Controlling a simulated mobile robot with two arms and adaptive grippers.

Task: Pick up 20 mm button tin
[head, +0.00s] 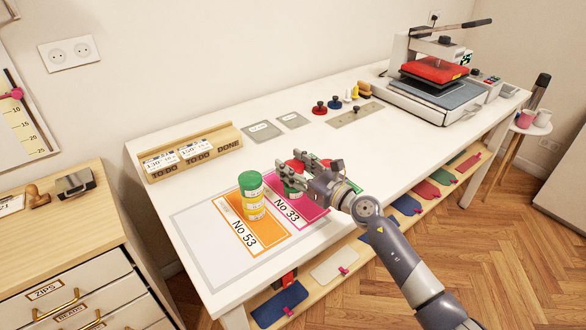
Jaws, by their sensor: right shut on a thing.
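My right gripper (310,168) reaches in from the lower right over the pink No 33 mat (292,212). It is shut on a tin (291,186), which shows green and a little red between and below the fingers. The fingers hide much of it, and I cannot read a size on it or tell whether it is clear of the mat. A stack of tins (252,197) with a green top and yellow and white bands stands upright on the orange No 53 mat (262,241), left of the gripper. My left gripper is not in view.
A wooden card rack (233,143) stands at the table's back left. A drawer cabinet (60,240) is at left. The table's right middle is clear.

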